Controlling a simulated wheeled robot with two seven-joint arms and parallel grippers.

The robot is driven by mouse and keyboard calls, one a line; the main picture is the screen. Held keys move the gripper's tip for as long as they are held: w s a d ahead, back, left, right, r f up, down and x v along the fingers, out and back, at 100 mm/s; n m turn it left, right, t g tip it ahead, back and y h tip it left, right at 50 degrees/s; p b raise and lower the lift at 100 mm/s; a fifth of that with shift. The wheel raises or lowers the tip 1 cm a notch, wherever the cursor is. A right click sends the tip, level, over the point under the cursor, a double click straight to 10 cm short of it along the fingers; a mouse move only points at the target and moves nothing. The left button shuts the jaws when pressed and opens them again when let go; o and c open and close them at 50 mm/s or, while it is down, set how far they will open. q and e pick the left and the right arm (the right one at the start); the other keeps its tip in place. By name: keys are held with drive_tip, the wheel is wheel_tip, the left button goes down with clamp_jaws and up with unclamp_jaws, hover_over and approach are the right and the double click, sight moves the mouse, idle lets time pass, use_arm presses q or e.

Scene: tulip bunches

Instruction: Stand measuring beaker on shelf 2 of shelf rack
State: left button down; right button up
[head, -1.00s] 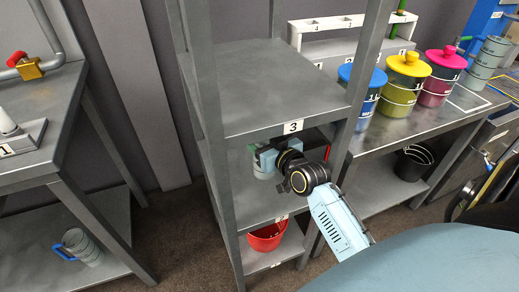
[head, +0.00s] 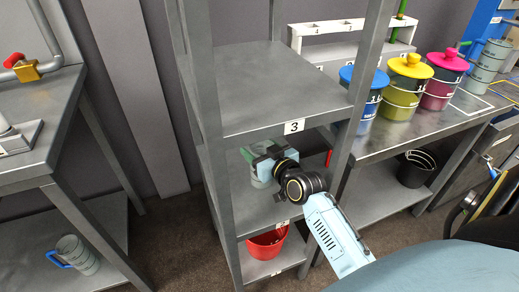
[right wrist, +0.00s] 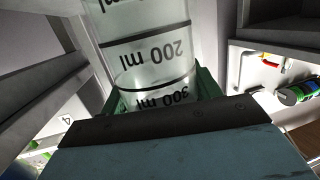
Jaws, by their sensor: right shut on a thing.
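The clear measuring beaker (head: 259,182) is inside the shelf rack (head: 229,217), between the board marked 3 (head: 252,88) and shelf 2 (head: 262,207). My right gripper (head: 262,160) is shut on it, reaching in from the front right. In the right wrist view the beaker (right wrist: 150,50) fills the space between the fingers, with its 200 ml and 300 ml marks showing upside down. In the head view it looks about upright, low over shelf 2. I cannot tell whether its base touches the board. My left gripper is not in view.
A red bowl (head: 268,243) stands on the board below. Rack posts and the board marked 3 hem in my right arm. At right, a table holds lidded blue (head: 368,100), yellow (head: 403,90) and pink (head: 440,85) canisters.

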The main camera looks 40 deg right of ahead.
drive_tip(key=o, duration=1.6)
drive_tip(key=shift+f, duration=0.1)
drive_tip(key=shift+c, duration=0.2)
drive_tip(key=shift+r, duration=0.2)
drive_tip(key=shift+s, duration=0.4)
use_arm(q)
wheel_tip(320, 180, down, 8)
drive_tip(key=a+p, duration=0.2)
drive_tip(key=p, duration=0.1)
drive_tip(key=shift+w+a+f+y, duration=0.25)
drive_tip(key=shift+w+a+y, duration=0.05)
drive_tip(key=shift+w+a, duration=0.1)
use_arm(e)
drive_tip(key=s+r, duration=0.1)
drive_tip(key=s, duration=1)
drive_tip(key=shift+a+r, duration=0.25)
drive_tip(key=shift+r, duration=0.1)
